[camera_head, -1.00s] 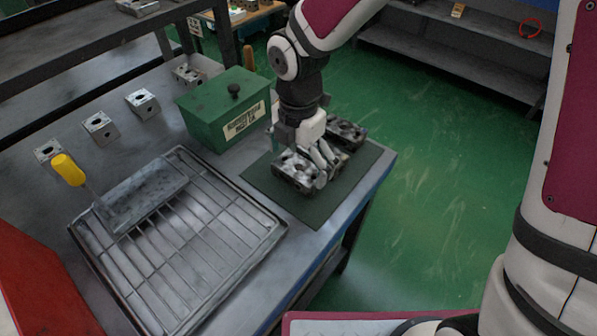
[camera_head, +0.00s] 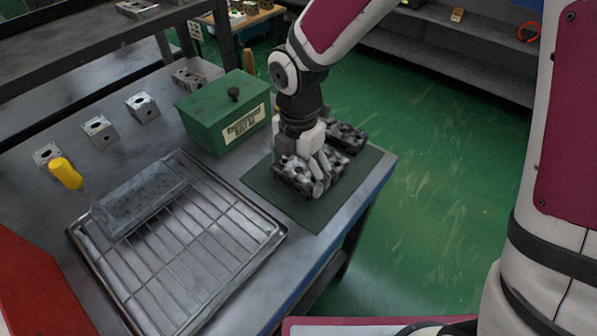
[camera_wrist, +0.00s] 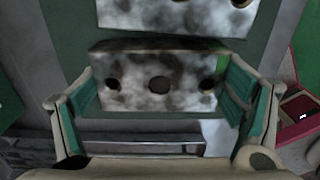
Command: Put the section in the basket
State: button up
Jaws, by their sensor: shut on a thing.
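The section, a mottled grey metal valve block with round holes (camera_head: 290,177), is at the green mat (camera_head: 318,213). My gripper (camera_head: 310,178) is above it with its fingers down around it. In the wrist view the block (camera_wrist: 160,65) spans between the two teal finger pads of my gripper (camera_wrist: 160,98), which is shut on it. Whether its underside touches the mat is hidden. A second similar block (camera_head: 347,137) stands just behind it on the mat and shows at the top of the wrist view (camera_wrist: 180,16). The basket, a shallow wire-grid tray (camera_head: 252,248), lies on the bench to the left.
A green lidded box (camera_head: 217,115) stands behind the mat. Several small metal blocks (camera_head: 100,130) line the back. A red panel (camera_head: 40,285) is at lower left.

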aim_at(303, 169)
notch_tip(303, 169, up, 10)
jog(key=shift+f+p, duration=0.1)
jog(key=shift+p, duration=1)
jog(key=shift+w+d+m, duration=0.2)
jog(key=shift+d+m, duration=0.25)
jog(key=shift+m, duration=0.25)
jog(key=d+m+p, duration=0.1)
jog(key=d+m, duration=0.1)
jog(key=m, duration=0.2)
jog(key=w+d+f+m+p, duration=0.1)
jog(key=d+m+p, duration=0.1)
jog(key=d+m, duration=0.1)
jog(key=w+d+m+p, duration=0.1)
jog(key=d+m, duration=0.1)
jog(key=m, duration=0.2)
jog(key=shift+d+f+m, duration=0.25)
jog(key=shift+d+m, duration=0.05)
jog(key=shift+m, duration=0.1)
jog(key=d+f+m+p, duration=0.2)
jog(key=d+m+p, duration=0.2)
jog(key=d+m, duration=0.7)
jog(key=shift+d+m, duration=0.25)
jog(key=shift+m, duration=1.85)
jog(key=shift+s, duration=0.1)
